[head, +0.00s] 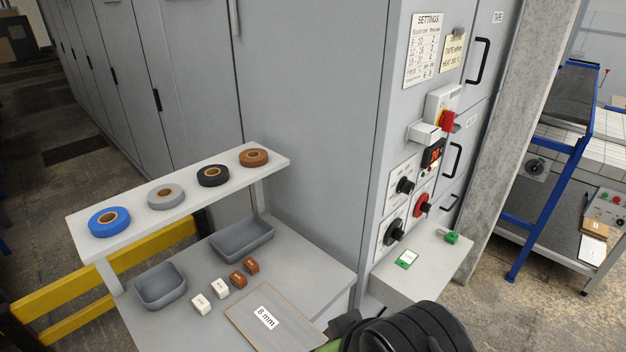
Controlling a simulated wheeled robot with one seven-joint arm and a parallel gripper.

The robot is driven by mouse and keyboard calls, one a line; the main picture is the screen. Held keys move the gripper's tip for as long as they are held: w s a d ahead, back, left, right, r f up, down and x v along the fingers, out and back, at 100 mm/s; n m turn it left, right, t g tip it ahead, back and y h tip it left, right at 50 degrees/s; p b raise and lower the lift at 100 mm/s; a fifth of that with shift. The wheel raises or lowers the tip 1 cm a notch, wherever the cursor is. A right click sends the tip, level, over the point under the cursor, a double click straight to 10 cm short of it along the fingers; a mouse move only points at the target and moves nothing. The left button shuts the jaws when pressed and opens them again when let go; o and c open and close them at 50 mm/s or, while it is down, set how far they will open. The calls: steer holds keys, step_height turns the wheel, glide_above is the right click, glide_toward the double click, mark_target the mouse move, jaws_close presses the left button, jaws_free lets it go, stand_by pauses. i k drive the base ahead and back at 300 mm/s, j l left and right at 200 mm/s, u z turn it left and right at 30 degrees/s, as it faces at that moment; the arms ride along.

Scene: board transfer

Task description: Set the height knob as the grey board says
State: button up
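A flat grey board (244,321) with brownish edges lies on the table at the bottom centre, with a white label (267,318) reading "8 mm". The grey cabinet's narrow front carries a black knob (404,185), a red knob (421,207) and a lower black knob (394,232), each on a white plate. Their lettering is too small to read, so I cannot tell which is the height knob or where it points. A SETTINGS sheet (423,50) hangs above; its rows are hard to read. Part of my arm shows at the bottom; my gripper's fingers are not visible.
A raised shelf (133,196) holds several tape rolls. Below are two grey trays (160,286) (243,238), white blocks (210,297) and brown blocks (244,273). A small ledge (428,268) under the knobs bears a green-edged card (406,259) and a green item (451,237).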

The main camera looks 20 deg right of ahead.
mark_target(394, 232)
steer(key=z, duration=1.25)
steer(key=u, duration=1.4)
steer(key=i+l+u, duration=0.2)
steer(key=l, duration=0.25)
steer(key=l+u, duration=0.15)
steer(key=l, duration=0.25)
steer(key=k, duration=0.05)
